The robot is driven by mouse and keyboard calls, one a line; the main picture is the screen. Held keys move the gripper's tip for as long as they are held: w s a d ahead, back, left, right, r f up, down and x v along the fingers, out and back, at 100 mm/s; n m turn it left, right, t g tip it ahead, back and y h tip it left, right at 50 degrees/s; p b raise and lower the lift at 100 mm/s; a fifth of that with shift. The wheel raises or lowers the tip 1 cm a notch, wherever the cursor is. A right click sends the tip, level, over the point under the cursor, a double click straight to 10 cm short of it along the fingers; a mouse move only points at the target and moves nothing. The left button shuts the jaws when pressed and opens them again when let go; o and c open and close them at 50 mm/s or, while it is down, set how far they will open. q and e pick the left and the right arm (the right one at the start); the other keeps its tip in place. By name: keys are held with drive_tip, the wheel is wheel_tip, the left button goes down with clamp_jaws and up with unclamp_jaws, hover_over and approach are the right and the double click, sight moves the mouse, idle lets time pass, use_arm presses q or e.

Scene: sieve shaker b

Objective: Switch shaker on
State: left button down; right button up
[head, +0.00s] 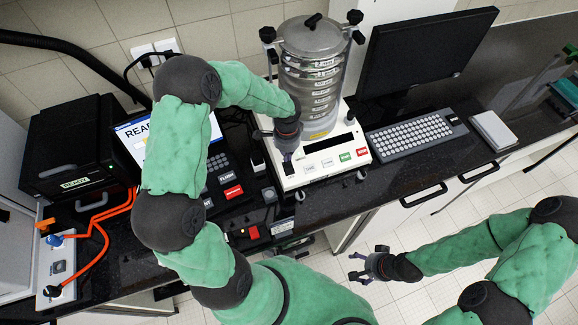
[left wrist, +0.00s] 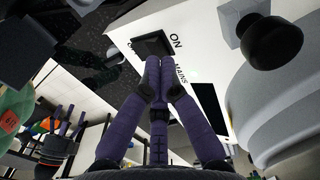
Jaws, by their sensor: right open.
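The sieve shaker has a white base (head: 325,172) and a round stack of metal sieves (head: 312,75) under a clamped lid. Green and red buttons (head: 347,156) sit on its front panel. In the left wrist view, a black rocker switch (left wrist: 152,45) on the white side panel has the labels ON and MAINS beside it. My left gripper (left wrist: 153,62) is shut and empty, its fingertips together right at the switch's lower edge; whether they touch it I cannot tell. In the head view, my left gripper (head: 288,160) is at the base's left side. My right gripper (head: 362,265) is open and empty, away from the bench.
A keyboard (head: 415,133) and a dark monitor (head: 425,45) stand right of the shaker. A black box (head: 75,145) and orange cables (head: 105,212) lie further left.

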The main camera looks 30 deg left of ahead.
sight(287, 163)
use_arm(q)
drive_tip(key=shift+f+b, duration=0.95)
drive_tip(key=shift+f, duration=0.3)
idle(0.9)
drive_tip(key=shift+r, duration=0.15)
drive_tip(key=shift+r+p, duration=2.45)
drive_tip(key=shift+r, duration=1)
drive_tip(key=shift+f, duration=0.1)
